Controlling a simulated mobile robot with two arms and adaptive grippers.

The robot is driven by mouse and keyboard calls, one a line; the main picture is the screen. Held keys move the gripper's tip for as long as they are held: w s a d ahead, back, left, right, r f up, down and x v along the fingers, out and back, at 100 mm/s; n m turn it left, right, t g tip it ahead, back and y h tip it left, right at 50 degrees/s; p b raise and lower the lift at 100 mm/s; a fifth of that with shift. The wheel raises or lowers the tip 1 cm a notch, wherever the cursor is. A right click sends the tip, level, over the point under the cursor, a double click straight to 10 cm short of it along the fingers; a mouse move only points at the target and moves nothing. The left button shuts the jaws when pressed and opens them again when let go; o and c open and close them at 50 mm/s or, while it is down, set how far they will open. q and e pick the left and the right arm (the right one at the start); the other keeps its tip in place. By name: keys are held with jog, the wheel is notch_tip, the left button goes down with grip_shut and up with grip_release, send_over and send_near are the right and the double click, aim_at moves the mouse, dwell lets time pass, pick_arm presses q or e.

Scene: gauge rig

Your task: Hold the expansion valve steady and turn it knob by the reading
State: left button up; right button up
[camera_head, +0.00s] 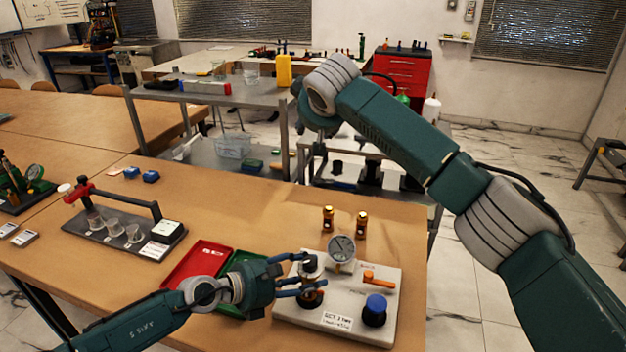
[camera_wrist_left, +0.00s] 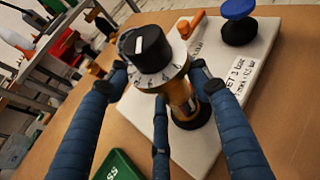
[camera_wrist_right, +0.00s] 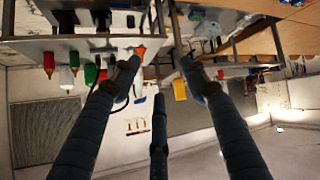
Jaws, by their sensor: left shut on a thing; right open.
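The expansion valve stands on a white board (camera_head: 290,312) at the table's front right, with a brass body (camera_wrist_left: 178,97), a numbered white dial (camera_wrist_left: 160,78) and a black knob (camera_wrist_left: 138,46) bearing a white mark. My left gripper (camera_head: 306,280) is shut around the brass body below the dial; its fingers also show in the left wrist view (camera_wrist_left: 160,88). A round gauge (camera_head: 341,248) stands behind the valve; its reading is too small to tell. The board's label (camera_head: 337,320) reads SET 3 bar. My right gripper (camera_wrist_right: 160,72) is open and empty, raised away from the valve.
An orange lever (camera_head: 379,279) and a blue knob (camera_head: 375,306) sit on the board right of the valve. Two brass fittings (camera_head: 328,219) stand behind it. Red (camera_head: 197,264) and green (camera_head: 240,258) trays lie left. A grey shelf unit (camera_head: 250,95) stands beyond the table.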

pick_arm(q)
jog(key=shift+s+f, duration=0.1)
jog(key=shift+f, duration=0.15)
pick_arm(e)
jog(key=s+a+f+g, duration=0.1)
jog(key=s+f+g, duration=0.4)
jog(key=s+f, duration=0.4)
jog(key=g+h, duration=0.1)
jog(key=g, duration=0.5)
send_near(309, 261)
notch_tip(309, 261, down, 7)
jog(key=shift+s+f, duration=0.1)
jog(key=shift+s, duration=0.05)
jog(key=shift+f, duration=0.65)
pick_arm(q)
jog(key=shift+a, duration=0.1)
pick_arm(e)
grip_shut()
jog(key=n, duration=0.3)
jog(key=shift+a+t, duration=0.1)
jog(key=shift+t, duration=0.2)
jog(key=shift+n, duration=0.6)
